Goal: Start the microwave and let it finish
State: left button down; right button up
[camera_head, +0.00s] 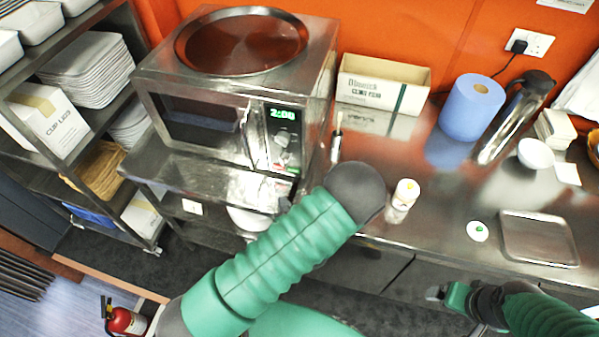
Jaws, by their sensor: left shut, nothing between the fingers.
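The steel microwave (203,120) stands at the upper left of the counter, its dark-windowed door shut. Its green display (283,114) reads about 2:00. My left arm's green sleeve crosses the lower middle and ends in a dark joint.
A round dark tray (242,38) lies on the microwave. To its right are a cardboard box (383,83), a blue paper roll (472,107), a steel flask (515,115), a small white-capped bottle (404,194) and a metal tray (539,238). A shelf rack (75,148) stands left.

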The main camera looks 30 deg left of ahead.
aim_at(294, 170)
pick_arm(q)
jog(key=w, duration=0.2)
jog(key=w+a, duration=0.1)
jog(key=w, duration=0.2)
jog(key=w+a+b, duration=0.1)
jog(key=w, duration=0.2)
jog(key=shift+w+a, duration=0.15)
pick_arm(e)
jog(key=shift+a+f, duration=0.25)
jog(key=shift+f, duration=0.3)
pick_arm(q)
jog(key=shift+d+r, duration=0.1)
jog(key=shift+d, duration=0.15)
pick_arm(e)
jog(key=shift+d, duration=0.25)
pick_arm(q)
jog(key=shift+a, duration=0.1)
pick_arm(e)
jog(key=shift+a, duration=0.15)
pick_arm(q)
jog(key=shift+w, duration=0.1)
dwell(0.6)
jog(key=shift+w+a, duration=0.1)
jog(key=shift+w, duration=0.2)
